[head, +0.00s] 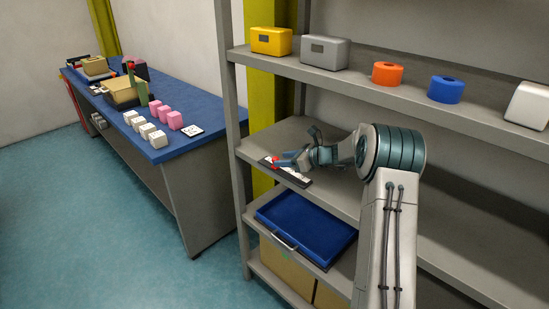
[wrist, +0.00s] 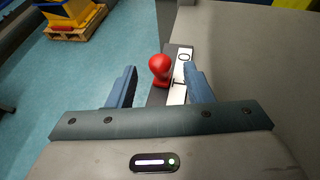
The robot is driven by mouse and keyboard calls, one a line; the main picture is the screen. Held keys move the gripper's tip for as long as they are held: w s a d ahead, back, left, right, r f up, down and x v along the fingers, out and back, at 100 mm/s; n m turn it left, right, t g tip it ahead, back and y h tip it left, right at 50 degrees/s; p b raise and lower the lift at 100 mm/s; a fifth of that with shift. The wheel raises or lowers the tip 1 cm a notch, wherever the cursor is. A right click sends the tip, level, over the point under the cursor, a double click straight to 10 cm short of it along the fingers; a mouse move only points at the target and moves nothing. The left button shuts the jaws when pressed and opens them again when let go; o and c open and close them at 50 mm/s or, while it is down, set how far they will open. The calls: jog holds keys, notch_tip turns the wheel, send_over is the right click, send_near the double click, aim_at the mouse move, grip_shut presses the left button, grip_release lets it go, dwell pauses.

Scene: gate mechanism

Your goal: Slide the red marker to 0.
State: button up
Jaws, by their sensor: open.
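The red marker (wrist: 160,68) is a round-topped red knob standing on a dark slide with a white scale strip (wrist: 180,68). In the wrist view the 0 on the strip lies just beyond the knob, to its upper right. My gripper (wrist: 158,82) is open, with one blue finger on each side of the marker and a visible gap to each. In the head view my gripper (head: 282,161) is at the slide (head: 292,174) on the middle shelf, and the marker shows only as a small red spot (head: 274,160), partly hidden by the fingers.
The slide lies near the front edge of the grey middle shelf (head: 262,145). A blue tray (head: 310,228) sits on the shelf below. The upper shelf holds a yellow box (head: 271,40), a grey box (head: 324,51) and rolls. A blue-topped table (head: 185,143) stands at left.

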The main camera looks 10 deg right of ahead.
aim_at(278, 159)
jog(key=shift+p+x, duration=0.35)
jog(key=shift+x, duration=1.95)
